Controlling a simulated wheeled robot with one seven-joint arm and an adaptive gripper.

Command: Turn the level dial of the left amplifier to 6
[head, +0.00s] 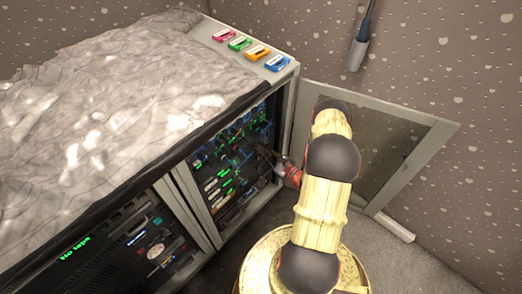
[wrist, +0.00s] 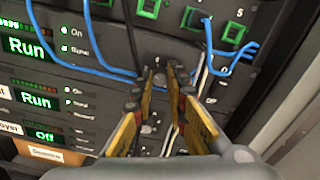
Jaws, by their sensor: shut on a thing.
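My gripper (head: 264,154) reaches into the open right bay of the equipment cabinet (head: 205,222). In the wrist view, its two yellow-sided fingers (wrist: 160,76) are closed in on a small dark knob-like part (wrist: 160,60) on a black panel, with the fingertips at its sides. The fingers hide most of that part, and I cannot read a scale or number on it. I cannot tell from its markings which amplifier the panel belongs to.
Blue cables (wrist: 75,62) and a white cable (wrist: 198,75) hang close around the fingers. Units with green "Run" displays (wrist: 35,101) are at left. In the head view, the open door (head: 428,128) stands right of my arm. A crumpled grey cover (head: 90,95) lies on top.

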